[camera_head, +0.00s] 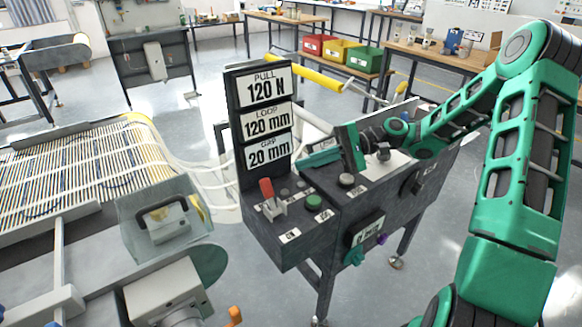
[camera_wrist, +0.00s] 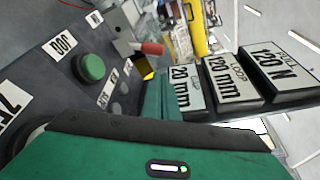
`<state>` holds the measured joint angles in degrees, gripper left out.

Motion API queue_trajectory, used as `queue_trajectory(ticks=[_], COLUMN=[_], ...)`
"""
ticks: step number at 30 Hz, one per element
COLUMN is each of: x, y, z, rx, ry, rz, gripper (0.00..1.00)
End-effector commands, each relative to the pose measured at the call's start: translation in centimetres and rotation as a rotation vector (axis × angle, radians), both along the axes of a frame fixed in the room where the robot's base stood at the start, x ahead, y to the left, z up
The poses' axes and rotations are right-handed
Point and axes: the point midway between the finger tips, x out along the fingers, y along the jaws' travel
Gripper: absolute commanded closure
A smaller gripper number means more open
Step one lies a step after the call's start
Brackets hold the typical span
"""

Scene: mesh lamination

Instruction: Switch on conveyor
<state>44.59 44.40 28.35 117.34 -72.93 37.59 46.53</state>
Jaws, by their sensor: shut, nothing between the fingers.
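A dark control console (camera_head: 275,245) stands mid-picture in the head view. On its left part is a lever with a red handle (camera_head: 266,188), standing up and slightly tilted. A green round button (camera_head: 313,202) sits just right of it, and a pale round knob (camera_head: 347,181) sits further right. The wrist view shows the green button (camera_wrist: 90,68) beside a "JOG" label and the red lever handle (camera_wrist: 151,48) beyond it. My gripper (camera_head: 308,160) is shut and empty above the console, behind the buttons and right of the lever. Its green fingers also show in the wrist view (camera_wrist: 160,97).
An upright sign board (camera_head: 243,130) reading 120 N, 120 mm and 20 mm rises behind the lever, close to my gripper. A bed of parallel strands (camera_head: 70,170) and a clear-covered unit (camera_head: 160,230) stand at left. Open floor lies right of the console.

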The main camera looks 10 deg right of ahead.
Motion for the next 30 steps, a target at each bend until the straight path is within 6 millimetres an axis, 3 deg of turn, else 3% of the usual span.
queue_trajectory(ticks=[15, 30], x=[-0.9, -1.0], y=[7.7, 8.8], z=[-1.3, -1.5], rx=[0.000, 0.000], ry=[0.002, 0.000], rz=[0.003, 0.001], gripper=[1.00, 1.00])
